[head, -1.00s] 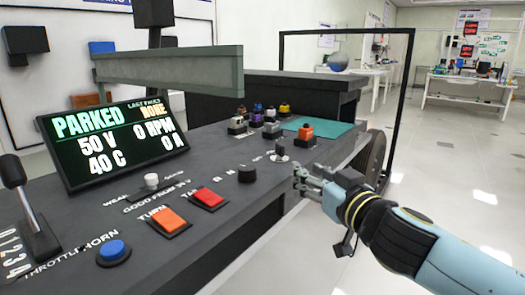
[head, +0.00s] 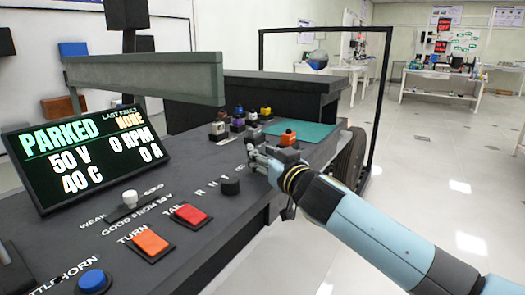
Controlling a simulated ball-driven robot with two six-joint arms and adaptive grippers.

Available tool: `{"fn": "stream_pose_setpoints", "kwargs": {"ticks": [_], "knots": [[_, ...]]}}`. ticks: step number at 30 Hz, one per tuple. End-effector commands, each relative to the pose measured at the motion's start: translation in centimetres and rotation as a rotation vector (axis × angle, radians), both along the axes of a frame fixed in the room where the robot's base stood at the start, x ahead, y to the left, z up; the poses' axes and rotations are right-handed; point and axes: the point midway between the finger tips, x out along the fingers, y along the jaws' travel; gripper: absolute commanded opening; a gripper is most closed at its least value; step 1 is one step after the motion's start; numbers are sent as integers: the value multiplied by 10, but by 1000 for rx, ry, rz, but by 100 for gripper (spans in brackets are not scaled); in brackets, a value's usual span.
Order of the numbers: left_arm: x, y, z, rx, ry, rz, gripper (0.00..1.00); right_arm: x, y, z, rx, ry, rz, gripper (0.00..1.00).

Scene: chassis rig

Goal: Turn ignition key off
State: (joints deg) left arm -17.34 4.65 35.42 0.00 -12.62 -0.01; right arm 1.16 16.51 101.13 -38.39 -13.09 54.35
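The ignition key is not visible now. The spot on the console (head: 110,232) where it stood, just right of the black R-N-T knob (head: 230,186), is covered by my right gripper (head: 260,158). The gripper's fingers are at that spot, low over the console top. Its fingers are small and overlap in the picture, so I cannot tell whether they are open or shut, or whether they touch the key. The display (head: 88,150) reads PARKED, 50 V, 0 RPM and 40 C. My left gripper is out of view.
An orange-topped switch block (head: 288,138) sits just behind my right gripper, on a teal mat (head: 315,134). Several small coloured switch blocks stand behind. Red (head: 190,215) and orange (head: 147,243) buttons lie nearer. A grey bar (head: 150,82) spans the back. Open floor lies right.

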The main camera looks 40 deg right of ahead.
Motion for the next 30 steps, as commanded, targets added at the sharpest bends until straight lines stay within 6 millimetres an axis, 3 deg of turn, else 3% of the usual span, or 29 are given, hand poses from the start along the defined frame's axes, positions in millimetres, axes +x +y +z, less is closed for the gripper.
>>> {"fn": "stream_pose_setpoints", "kwargs": {"ticks": [10,18,30], "knots": [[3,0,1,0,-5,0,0,4,0,0,0,0,0,34],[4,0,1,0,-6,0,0,4,0,-1,0,0,0,0],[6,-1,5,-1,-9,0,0,4,0,0,-3,2,15,0]]}}
